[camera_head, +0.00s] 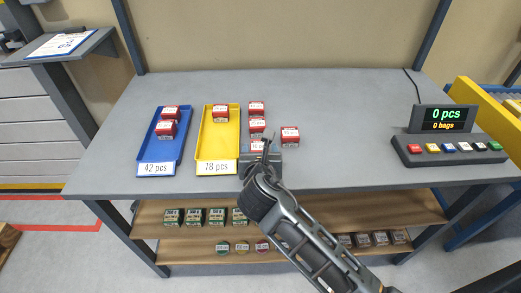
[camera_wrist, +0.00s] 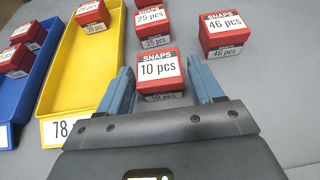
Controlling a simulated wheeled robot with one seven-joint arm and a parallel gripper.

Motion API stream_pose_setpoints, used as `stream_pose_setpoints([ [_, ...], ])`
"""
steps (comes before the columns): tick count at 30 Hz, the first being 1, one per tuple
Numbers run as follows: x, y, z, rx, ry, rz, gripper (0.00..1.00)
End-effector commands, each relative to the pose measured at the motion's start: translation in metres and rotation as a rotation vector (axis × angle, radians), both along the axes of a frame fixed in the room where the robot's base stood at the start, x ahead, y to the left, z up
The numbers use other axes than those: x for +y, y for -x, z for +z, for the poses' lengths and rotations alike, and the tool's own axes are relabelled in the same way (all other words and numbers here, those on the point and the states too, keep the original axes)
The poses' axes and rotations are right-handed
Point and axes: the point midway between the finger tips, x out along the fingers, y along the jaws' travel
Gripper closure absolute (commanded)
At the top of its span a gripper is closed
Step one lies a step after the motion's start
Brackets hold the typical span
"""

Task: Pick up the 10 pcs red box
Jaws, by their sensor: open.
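The red box labelled "10 pcs" (camera_wrist: 159,70) stands on the grey table in the wrist view, with a white "SNAPS" label on top. My gripper (camera_wrist: 160,86) is open, with one blue finger on each side of this box and the box's near part between the fingers. I cannot tell whether either finger touches it. In the head view the box (camera_head: 257,147) is partly hidden behind my gripper (camera_head: 262,153), at the near end of a column of red boxes.
A "25 pcs" box (camera_wrist: 153,26) stands just behind, and a "46 pcs" box (camera_wrist: 222,32) to the right. A yellow tray (camera_head: 232,147) and a blue tray (camera_head: 155,150) lie left, holding red boxes. A button console (camera_head: 449,148) stands right; table between is clear.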

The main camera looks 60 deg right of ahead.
Motion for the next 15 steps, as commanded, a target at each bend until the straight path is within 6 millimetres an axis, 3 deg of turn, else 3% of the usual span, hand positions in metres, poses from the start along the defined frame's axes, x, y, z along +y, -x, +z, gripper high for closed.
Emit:
stream_pose_setpoints([
  [6,-0.023,-0.017,-0.011,0.0,0.0,-0.001,0.34],
  [15,-0.027,-0.02,-0.013,0.0,0.0,0.0,0.34],
])
